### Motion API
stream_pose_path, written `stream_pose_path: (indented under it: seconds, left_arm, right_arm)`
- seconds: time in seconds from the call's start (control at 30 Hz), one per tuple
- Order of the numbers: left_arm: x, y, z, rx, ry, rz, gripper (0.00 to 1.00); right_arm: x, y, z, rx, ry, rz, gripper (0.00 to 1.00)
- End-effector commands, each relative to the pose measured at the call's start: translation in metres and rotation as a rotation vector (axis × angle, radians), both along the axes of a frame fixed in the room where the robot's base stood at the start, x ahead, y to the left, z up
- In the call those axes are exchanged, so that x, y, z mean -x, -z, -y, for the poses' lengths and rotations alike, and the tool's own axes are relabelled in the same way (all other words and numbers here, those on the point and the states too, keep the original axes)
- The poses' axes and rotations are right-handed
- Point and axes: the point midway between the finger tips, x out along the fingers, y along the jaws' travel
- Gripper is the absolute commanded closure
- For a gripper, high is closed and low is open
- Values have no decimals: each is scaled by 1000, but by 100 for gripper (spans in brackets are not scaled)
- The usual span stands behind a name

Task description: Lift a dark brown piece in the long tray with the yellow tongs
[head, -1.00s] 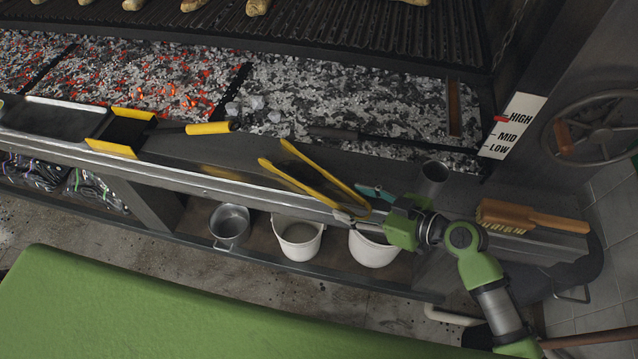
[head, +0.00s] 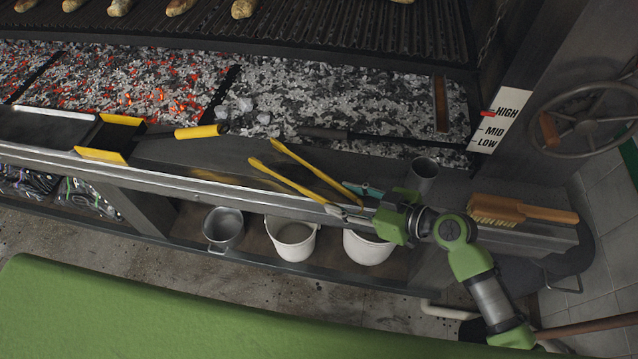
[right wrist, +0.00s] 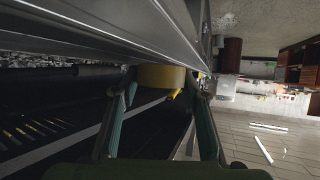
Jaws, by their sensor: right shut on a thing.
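The yellow tongs (head: 300,182) lie along the front ledge of the grill in the head view. Their two arms are spread and point up and left. My right gripper (head: 362,200) is shut on the tongs at their near right end. In the right wrist view a yellow band of the tongs (right wrist: 160,77) sits between the two fingers. A long metal tray (head: 40,126) is at the far left on the ledge, well away from the tongs. I cannot make out a dark brown piece in it. My left gripper is not in view.
A yellow-edged dark pan (head: 118,135) and a yellow-handled tool (head: 200,131) lie left of the tongs. Glowing coals (head: 130,85) are behind. White buckets (head: 290,240) sit below.

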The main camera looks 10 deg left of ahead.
Motion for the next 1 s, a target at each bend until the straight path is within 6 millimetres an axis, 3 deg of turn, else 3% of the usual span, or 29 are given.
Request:
stream_pose_path:
  seconds: [0.03, 0.6, 1.0]
  left_arm:
    - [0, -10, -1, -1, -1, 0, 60]
    - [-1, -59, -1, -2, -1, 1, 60]
    - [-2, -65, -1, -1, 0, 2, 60]
  right_arm:
    - [-1, -13, 0, -1, 0, 3, 66]
    - [0, -82, 0, -2, -1, 3, 66]
    - [0, -91, 0, -1, 0, 2, 66]
